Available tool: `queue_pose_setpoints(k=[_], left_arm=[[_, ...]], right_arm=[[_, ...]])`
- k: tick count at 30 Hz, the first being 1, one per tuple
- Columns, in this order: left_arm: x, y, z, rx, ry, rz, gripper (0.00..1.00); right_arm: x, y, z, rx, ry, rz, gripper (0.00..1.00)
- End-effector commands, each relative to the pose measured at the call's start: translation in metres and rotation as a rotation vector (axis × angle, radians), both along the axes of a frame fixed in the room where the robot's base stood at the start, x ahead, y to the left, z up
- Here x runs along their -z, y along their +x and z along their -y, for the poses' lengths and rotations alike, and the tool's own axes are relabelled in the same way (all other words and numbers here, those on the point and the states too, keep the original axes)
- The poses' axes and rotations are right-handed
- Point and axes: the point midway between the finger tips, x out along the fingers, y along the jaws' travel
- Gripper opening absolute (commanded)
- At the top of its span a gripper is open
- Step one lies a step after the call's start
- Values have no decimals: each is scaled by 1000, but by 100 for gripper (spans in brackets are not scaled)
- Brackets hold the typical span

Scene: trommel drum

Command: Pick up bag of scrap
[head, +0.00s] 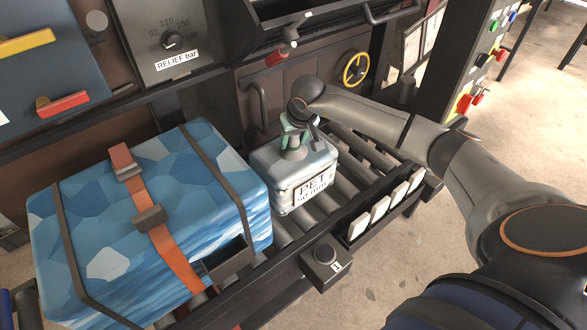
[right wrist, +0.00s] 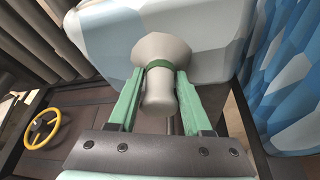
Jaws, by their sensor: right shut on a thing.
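The bag of scrap (head: 300,176) is a small pale grey-blue block-shaped bag with a label reading "PET" on its front. It stands on the roller conveyor in the head view, to the right of a large blue bale. My right gripper (head: 293,132) reaches it from above. In the right wrist view the green fingers of the right gripper (right wrist: 160,88) are shut on the grey neck (right wrist: 159,92) of the bag, on both sides of a green tie. The bag body (right wrist: 190,45) fills the upper middle there. My left gripper is not in view.
The large blue patterned bale (head: 105,235) with an orange strap stands close on the bag's left. Dark machine panels with a yellow handwheel (head: 356,69) rise behind. Bare rollers (head: 358,150) lie to the right. A control box (head: 325,262) sits on the front rail.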

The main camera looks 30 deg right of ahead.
Motion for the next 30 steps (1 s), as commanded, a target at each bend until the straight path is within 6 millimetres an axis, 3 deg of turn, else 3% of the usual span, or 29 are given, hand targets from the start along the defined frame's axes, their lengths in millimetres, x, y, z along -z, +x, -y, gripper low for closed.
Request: queue_pose_setpoints(k=[9, 21, 30], left_arm=[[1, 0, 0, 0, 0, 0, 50], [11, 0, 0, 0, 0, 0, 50], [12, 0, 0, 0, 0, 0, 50]], right_arm=[[-8, 2, 0, 0, 1, 7, 0], [-81, 2, 0, 0, 0, 9, 0], [-102, 1, 0, 1, 0, 4, 0]])
